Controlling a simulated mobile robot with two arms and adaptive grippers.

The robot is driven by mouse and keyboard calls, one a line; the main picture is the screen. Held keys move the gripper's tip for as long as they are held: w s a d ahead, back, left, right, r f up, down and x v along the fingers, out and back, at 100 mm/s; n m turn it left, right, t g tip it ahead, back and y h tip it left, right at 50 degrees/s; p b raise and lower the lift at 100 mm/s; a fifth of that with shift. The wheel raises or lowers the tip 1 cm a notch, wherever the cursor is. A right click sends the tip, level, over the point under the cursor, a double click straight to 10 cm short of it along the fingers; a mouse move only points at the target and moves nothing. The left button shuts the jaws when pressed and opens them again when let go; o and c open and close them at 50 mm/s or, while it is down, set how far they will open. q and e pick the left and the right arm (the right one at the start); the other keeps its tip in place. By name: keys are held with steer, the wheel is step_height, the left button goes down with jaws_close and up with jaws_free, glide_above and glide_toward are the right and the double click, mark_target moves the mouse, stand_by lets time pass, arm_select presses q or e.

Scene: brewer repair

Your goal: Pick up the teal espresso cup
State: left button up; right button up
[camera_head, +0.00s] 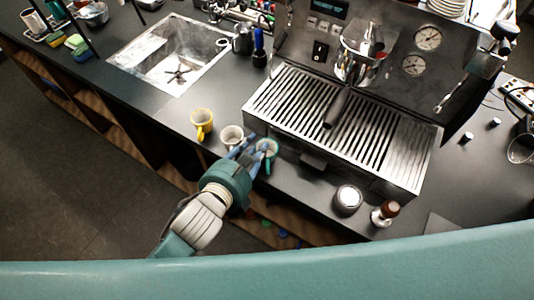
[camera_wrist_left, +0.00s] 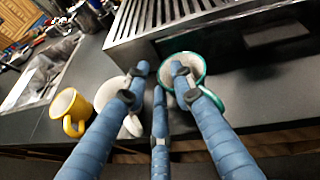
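The teal espresso cup (camera_head: 270,146) stands upright on the dark counter in front of the espresso machine. In the left wrist view the cup (camera_wrist_left: 199,63) shows a teal rim, a pale inside and a teal handle at its lower right. My left gripper (camera_head: 247,146) reaches it from the front. My right gripper is not in view.
A white cup (camera_head: 231,134) stands close left of the gripper, partly behind a finger in the wrist view. A yellow mug (camera_head: 202,122) is further left. The espresso machine's drip tray (camera_head: 300,100) is right behind. A round metal item (camera_head: 348,198) and a tamper (camera_head: 384,213) stand right.

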arm_select(q)
steer(key=shift+c, duration=0.5)
steer(key=shift+s, duration=0.1)
steer(key=c, duration=0.4)
jaws_close()
steer(key=shift+r, duration=0.2)
steer(key=shift+r, duration=0.6)
step_height(320, 180, up, 26)
steer(key=p, duration=0.9)
steer(key=shift+r+p, duration=0.2)
steer(key=shift+p, duration=0.1)
